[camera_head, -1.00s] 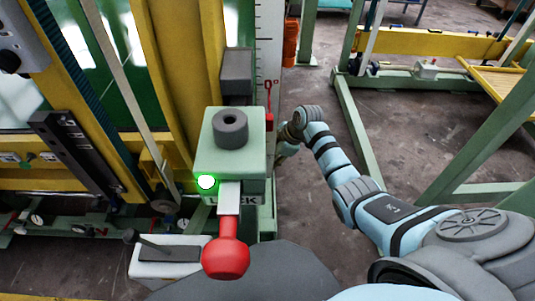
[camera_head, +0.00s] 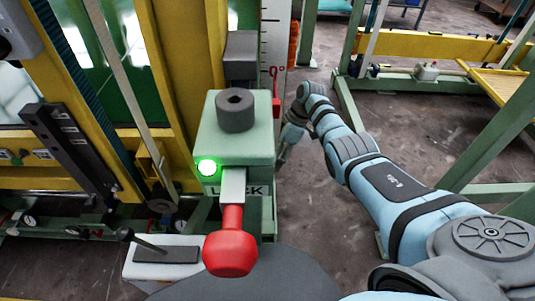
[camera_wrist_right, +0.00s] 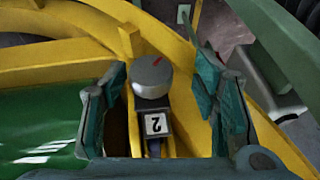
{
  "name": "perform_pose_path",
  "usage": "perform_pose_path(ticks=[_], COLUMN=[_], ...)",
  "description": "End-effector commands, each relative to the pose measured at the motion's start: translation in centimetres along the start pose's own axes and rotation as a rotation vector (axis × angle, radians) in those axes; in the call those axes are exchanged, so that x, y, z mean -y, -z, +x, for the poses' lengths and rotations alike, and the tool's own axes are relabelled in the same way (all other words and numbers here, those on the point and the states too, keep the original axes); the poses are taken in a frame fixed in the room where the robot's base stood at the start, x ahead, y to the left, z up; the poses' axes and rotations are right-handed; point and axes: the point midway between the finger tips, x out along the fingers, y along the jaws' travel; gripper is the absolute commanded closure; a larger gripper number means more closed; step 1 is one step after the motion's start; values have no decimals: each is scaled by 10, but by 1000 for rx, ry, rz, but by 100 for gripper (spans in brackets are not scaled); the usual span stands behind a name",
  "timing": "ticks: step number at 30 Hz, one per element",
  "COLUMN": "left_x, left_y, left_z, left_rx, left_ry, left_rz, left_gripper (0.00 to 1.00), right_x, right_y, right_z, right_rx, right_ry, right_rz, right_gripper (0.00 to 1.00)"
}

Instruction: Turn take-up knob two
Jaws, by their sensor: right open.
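Take-up knob two is a round grey knob (camera_wrist_right: 152,75) with a red pointer mark on top, above a dark block with a white "2" label (camera_wrist_right: 156,124). In the right wrist view, my right gripper (camera_wrist_right: 160,76) is open, with one teal finger on each side of the knob. Gaps show between the knob and both fingers. In the head view, my right arm (camera_head: 360,165) comes in from the right, and its gripper end (camera_head: 287,143) is partly hidden behind the green lock box. Knob two cannot be made out there. My left gripper is not in view.
The green lock box (camera_head: 222,140) has a lit green lamp (camera_head: 207,167) and a red-handled lever (camera_head: 231,245) in front. A yellow frame (camera_wrist_right: 70,58) surrounds the knob. Open floor (camera_head: 320,240) lies right of the box.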

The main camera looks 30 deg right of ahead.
Motion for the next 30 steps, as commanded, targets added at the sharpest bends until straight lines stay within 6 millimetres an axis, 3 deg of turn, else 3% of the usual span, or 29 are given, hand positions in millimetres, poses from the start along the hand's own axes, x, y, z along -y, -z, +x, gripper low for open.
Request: perform_pose_path(ticks=[5, 15, 18, 23, 30], left_x=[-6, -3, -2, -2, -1], left_y=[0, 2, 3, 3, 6], left_z=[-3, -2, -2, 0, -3], left_rx=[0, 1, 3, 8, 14], left_ry=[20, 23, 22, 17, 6], left_rz=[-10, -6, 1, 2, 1], left_gripper=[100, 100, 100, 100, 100], right_x=[-1, 4, 5, 6, 10], right_y=[2, 6, 8, 12, 16], right_z=[-10, -95, -111, -118, -109], right_rx=[0, 5, 9, 15, 38], right_ry=[-5, -8, -6, -3, 15], right_rz=[-3, 1, 2, 2, 12], right_gripper=[45, 45, 45, 45, 45])
